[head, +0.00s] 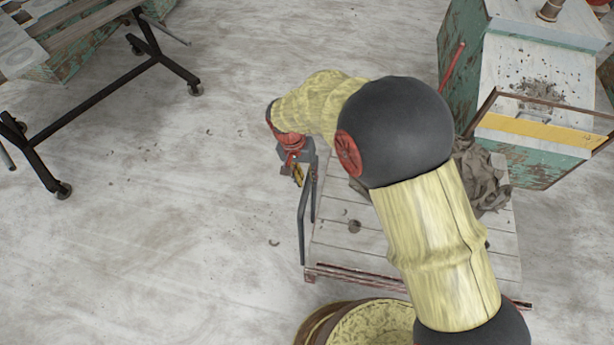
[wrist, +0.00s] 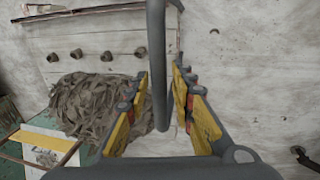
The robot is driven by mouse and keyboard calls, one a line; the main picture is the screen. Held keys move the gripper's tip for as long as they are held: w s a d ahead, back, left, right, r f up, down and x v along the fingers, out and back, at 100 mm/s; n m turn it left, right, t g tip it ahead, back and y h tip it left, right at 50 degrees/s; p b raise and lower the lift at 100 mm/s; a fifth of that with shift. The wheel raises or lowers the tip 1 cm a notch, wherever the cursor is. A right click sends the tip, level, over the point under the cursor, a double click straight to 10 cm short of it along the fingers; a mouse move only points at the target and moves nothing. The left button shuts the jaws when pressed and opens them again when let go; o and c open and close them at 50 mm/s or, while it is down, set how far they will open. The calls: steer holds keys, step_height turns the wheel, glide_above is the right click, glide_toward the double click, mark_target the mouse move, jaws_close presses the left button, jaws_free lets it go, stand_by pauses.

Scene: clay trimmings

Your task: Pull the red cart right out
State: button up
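The cart (head: 350,240) has a pale plank deck with a worn red edge and a dark grey handle (head: 303,225) at its left end. My gripper (head: 297,174) is over that end, at the handle. In the wrist view my gripper (wrist: 160,95) is open, with its yellow-padded fingers on either side of the handle bar (wrist: 157,50). Gaps show between the bar and both fingers. A crumpled grey-brown heap (wrist: 95,108) lies on the deck, and it also shows in the head view (head: 487,180). My arm hides much of the deck.
A worn teal cabinet (head: 525,165) with a yellow strip stands close to the cart's right side. A round tub (head: 375,325) is close to its near edge. A black-framed wheeled table (head: 110,95) stands at the upper left. The floor left of the cart is open.

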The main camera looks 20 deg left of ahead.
steer(key=shift+o, duration=1)
step_height(320, 180, up, 12)
steer(key=a, duration=0.2)
steer(key=shift+a, duration=0.15)
steer(key=shift+s+f, duration=0.1)
steer(key=s+d+r+t, duration=0.1)
steer(key=s+d+r, duration=0.4)
steer(key=d, duration=0.7)
steer(key=s+d+r+t+y, duration=0.1)
steer(key=s+d+r, duration=0.4)
steer(key=d, duration=0.7)
steer(key=s+d+r+t+y, duration=0.1)
steer(key=s+d+r+t, duration=0.2)
steer(key=s+d+r, duration=0.2)
steer(key=d+r, duration=0.3)
steer(key=d, duration=0.4)
steer(key=shift+s+r+m, duration=0.2)
steer(key=shift+r+m, duration=0.1)
steer(key=shift+m, duration=0.1)
